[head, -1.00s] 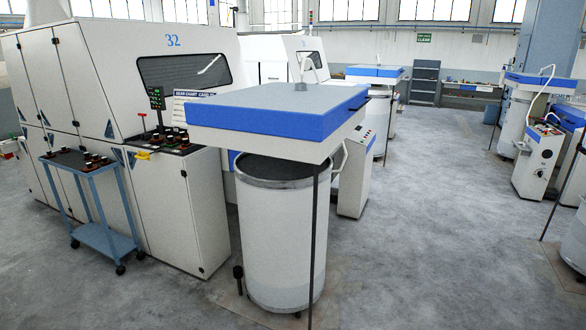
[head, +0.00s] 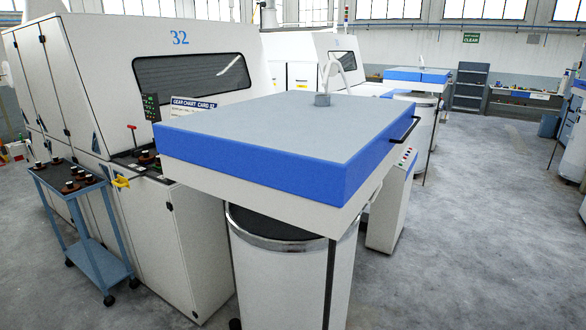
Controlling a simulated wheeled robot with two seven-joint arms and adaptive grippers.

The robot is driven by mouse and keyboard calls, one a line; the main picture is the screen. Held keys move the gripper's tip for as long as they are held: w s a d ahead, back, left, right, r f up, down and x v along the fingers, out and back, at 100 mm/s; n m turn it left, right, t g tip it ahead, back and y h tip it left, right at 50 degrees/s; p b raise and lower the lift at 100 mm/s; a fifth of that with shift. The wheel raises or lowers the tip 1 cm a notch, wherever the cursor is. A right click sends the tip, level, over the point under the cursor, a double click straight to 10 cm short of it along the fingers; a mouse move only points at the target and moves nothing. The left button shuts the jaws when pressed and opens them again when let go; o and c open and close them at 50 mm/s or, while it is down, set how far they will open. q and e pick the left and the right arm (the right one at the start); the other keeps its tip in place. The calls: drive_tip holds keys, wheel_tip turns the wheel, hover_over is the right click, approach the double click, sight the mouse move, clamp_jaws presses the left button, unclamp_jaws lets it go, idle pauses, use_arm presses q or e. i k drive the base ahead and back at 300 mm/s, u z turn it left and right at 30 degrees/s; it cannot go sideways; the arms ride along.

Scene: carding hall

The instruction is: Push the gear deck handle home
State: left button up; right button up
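The gear deck (head: 126,160) is a dark recessed top on the side of the white machine marked 32, with small dark round parts on it. A yellow handle (head: 121,182) sticks out at its front edge, toward the blue cart. A red T-shaped lever (head: 132,129) stands upright at the back of the deck. I cannot tell from here how far the deck is pulled out. The blue and white coiler head (head: 270,145) hides the deck's right part. Neither of my grippers is in view.
A blue cart (head: 88,183) holding several dark gear-like parts stands close left of the deck. The coiler head and its white can (head: 280,270) block the middle front. A black handle (head: 403,131) juts from the coiler head's right. Open grey floor lies right and at lower left.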

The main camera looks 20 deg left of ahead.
sight(123, 182)
drive_tip(key=u, duration=1.35)
